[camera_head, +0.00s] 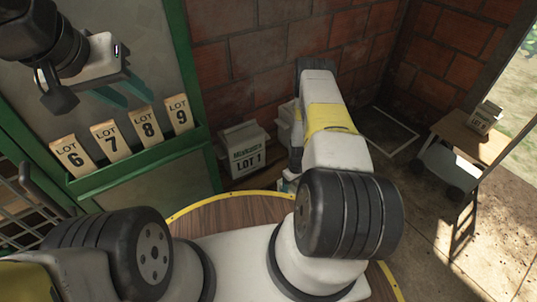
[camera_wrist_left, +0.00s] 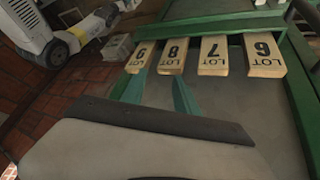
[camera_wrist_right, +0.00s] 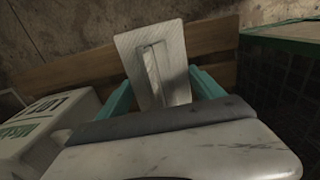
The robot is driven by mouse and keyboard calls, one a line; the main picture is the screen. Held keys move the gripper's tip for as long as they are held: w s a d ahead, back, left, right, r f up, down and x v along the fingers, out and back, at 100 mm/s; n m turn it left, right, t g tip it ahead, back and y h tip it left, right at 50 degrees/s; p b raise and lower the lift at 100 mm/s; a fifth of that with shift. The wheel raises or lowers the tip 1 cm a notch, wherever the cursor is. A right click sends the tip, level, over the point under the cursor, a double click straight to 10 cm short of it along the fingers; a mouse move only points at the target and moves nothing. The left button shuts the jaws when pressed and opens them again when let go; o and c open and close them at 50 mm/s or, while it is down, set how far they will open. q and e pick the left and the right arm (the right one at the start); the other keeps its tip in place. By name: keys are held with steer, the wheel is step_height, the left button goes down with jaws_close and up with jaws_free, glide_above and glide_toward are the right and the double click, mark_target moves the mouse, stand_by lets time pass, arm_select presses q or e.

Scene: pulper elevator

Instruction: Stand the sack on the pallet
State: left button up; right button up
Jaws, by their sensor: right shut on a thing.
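A white sack marked LOT 1 (camera_head: 246,152) stands upright by the brick wall in the head view; it shows at the left of the right wrist view (camera_wrist_right: 38,125). A second pale sack (camera_head: 285,122) beside it is mostly hidden by my right arm. In the right wrist view, my right gripper (camera_wrist_right: 162,92) is shut on a pale, ridged part of this sack (camera_wrist_right: 128,46). Wooden boards (camera_wrist_right: 82,72), apparently of the pallet, lie beyond and under it; whether the sack rests on them I cannot tell. My left gripper (camera_head: 122,88) is open and empty before the grey panel.
A green rack holds several LOT plates (camera_head: 110,141) below my left gripper. A small wooden table (camera_head: 480,140) at the right bears another sack (camera_head: 485,117). A white square outline (camera_head: 388,131) marks clear floor near the wall. A round wooden top (camera_head: 215,210) is in front.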

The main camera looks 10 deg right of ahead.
steer(key=w+a+f, duration=0.2)
steer(key=a, duration=0.5)
steer(key=w+a+f, duration=0.2)
steer(key=a, duration=0.5)
steer(key=shift+w+f, duration=0.15)
steer(key=shift+f, duration=0.35)
steer(key=o, duration=2.1)
